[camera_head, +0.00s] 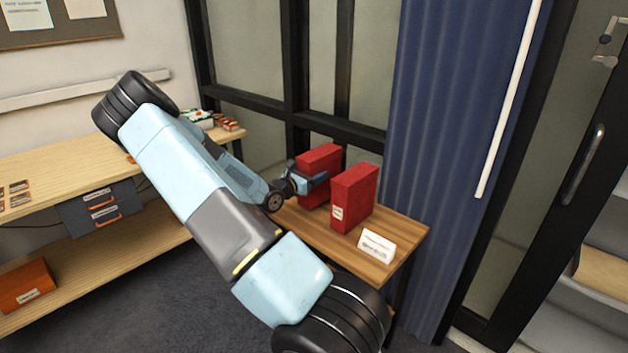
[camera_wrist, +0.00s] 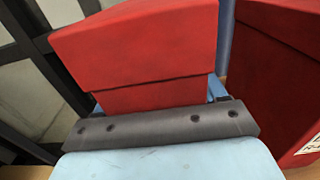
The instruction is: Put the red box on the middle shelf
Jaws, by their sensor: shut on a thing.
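Two red boxes stand upright on a small wooden table in the head view. My gripper (camera_head: 314,182) is shut on the left red box (camera_head: 320,160). The wrist view shows this box (camera_wrist: 140,50) close up between my fingers, with its lower part hidden behind the gripper body. The right red box (camera_head: 354,197) stands beside it with a white label and is not held; it also shows at the right of the wrist view (camera_wrist: 275,65). Pale shelves (camera_head: 590,312) show partly at the right edge; I cannot tell which is the middle one.
A white card (camera_head: 376,246) stands at the table's (camera_head: 400,262) front. A blue curtain (camera_head: 435,130) and a dark-framed door (camera_head: 590,165) are to the right. A long workbench (camera_head: 60,173) with drawers is at left, with an orange box (camera_head: 25,285) on its lower board. Dark floor lies between.

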